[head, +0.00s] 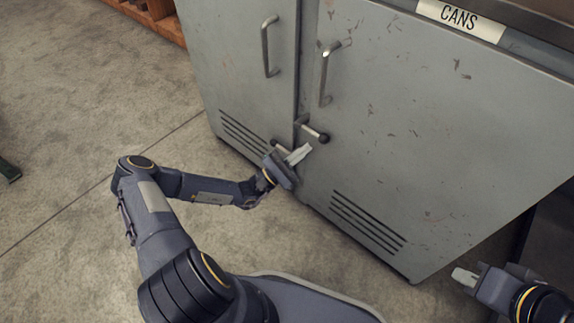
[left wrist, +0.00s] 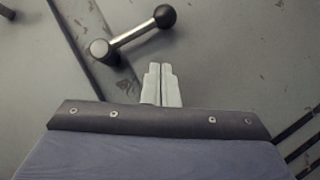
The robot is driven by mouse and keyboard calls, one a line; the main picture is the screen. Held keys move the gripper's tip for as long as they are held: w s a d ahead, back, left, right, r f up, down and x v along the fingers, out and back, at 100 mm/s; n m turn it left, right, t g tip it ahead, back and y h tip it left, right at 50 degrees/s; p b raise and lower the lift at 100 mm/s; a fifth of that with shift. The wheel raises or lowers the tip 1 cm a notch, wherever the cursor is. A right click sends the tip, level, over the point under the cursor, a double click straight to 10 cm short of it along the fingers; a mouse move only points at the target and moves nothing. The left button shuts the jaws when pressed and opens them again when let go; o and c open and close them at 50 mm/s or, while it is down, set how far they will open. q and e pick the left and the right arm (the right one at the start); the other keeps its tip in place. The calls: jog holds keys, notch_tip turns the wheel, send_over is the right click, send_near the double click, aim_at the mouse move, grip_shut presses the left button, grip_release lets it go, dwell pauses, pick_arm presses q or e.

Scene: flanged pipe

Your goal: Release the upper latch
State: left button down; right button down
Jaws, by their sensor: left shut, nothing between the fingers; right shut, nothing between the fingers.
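The upper latch (head: 313,130) is a metal lever with a black ball knob at the seam between the two grey cabinet doors. In the head view it slopes down to the right. A lower latch (head: 278,146) shows just below it, partly hidden by my left gripper (head: 298,154). My left gripper is shut and empty, its fingertips just below the upper latch's knob. In the left wrist view the shut fingertips (left wrist: 160,66) are close below a latch lever (left wrist: 132,36) with a dark knob; I cannot tell whether they touch. My right gripper (head: 464,277) is shut and empty, lower right.
The grey cabinet (head: 440,130) has two upright door handles, one on the left door (head: 266,45) and one on the right door (head: 325,72). A "CANS" label (head: 460,19) sits on its top edge. Open concrete floor (head: 80,90) lies to the left.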

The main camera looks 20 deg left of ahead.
pick_arm(q)
jog(key=d+r, duration=0.2)
jog(key=r, duration=0.1)
jog(key=shift+s+d+r+b, duration=0.1)
jog(key=shift+s+r+b, duration=0.05)
jog(key=shift+b, duration=0.15)
pick_arm(e)
jog(key=shift+f, duration=0.45)
jog(key=shift+r, duration=0.1)
